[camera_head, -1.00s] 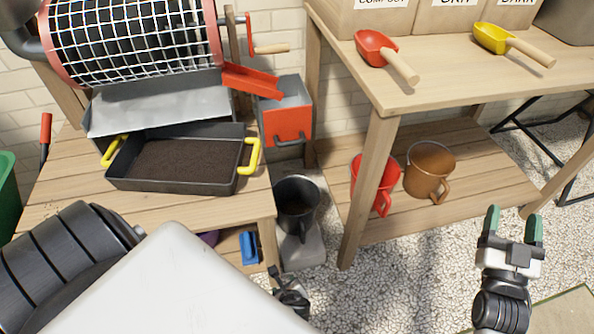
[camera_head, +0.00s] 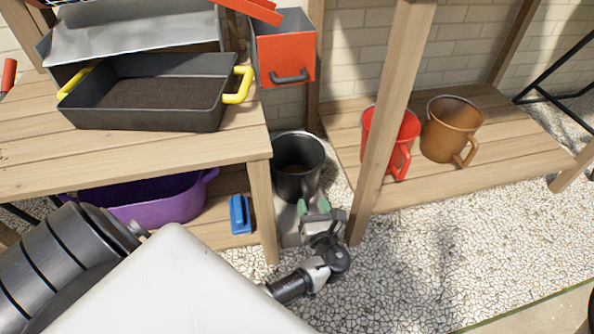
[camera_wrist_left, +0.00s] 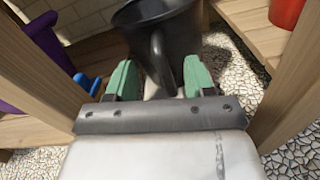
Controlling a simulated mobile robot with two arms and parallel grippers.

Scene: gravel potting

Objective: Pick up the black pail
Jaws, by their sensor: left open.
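The black pail (camera_head: 296,184) stands upright on a pale grey block (camera_head: 289,238), between the two wooden benches. My left gripper (camera_head: 314,207) is open at the near side of the pail, low by its handle. In the left wrist view the pail (camera_wrist_left: 186,38) is just ahead. Its handle (camera_wrist_left: 158,62) points toward me and shows between the two green fingertips (camera_wrist_left: 154,80), with a gap on each side. The fingers are not closed on it. My right gripper is not in view.
A bench leg (camera_head: 262,211) stands close left of the pail, another post (camera_head: 381,130) close right. A red pail (camera_head: 403,140) and a brown pail (camera_head: 447,128) sit on the right shelf. A purple tub (camera_head: 150,203) and blue tool (camera_head: 240,214) lie under the left bench.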

